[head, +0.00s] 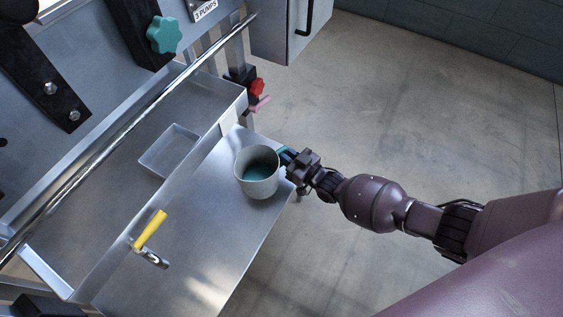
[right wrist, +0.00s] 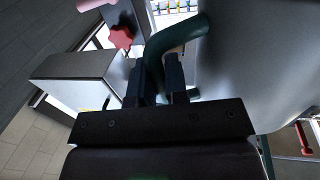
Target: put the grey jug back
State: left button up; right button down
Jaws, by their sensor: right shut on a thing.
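The grey jug (head: 242,170) is at the right end of the metal shelf in the head view, with its mouth up and a dark teal inside. I cannot tell whether its base touches the shelf. My right gripper (head: 287,159) is at the jug's right side, shut on its teal handle. In the right wrist view the two dark fingers (right wrist: 162,85) close around the dark green handle (right wrist: 180,36), and the jug's grey wall (right wrist: 240,70) fills the right side. My left gripper is not in view.
A shallow square tray (head: 169,150) lies in the trough behind. A red knob (head: 257,87) and a grey cabinet (head: 290,35) are beyond the jug. Open floor lies to the right.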

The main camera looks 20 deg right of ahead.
aim_at(266, 169)
notch_tip(266, 169, down, 4)
jog(key=shift+r+b, duration=0.1)
jog(key=shift+b, duration=0.85)
jog(key=shift+w+r, duration=0.15)
jog(key=shift+f, duration=0.2)
jog(key=c, duration=1.6)
grip_release()
jog(key=shift+f, duration=0.1)
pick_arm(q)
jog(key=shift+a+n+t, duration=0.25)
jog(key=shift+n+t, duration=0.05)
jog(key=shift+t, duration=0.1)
pick_arm(e)
jog(key=o, duration=0.5)
jog(key=shift+c, duration=0.2)
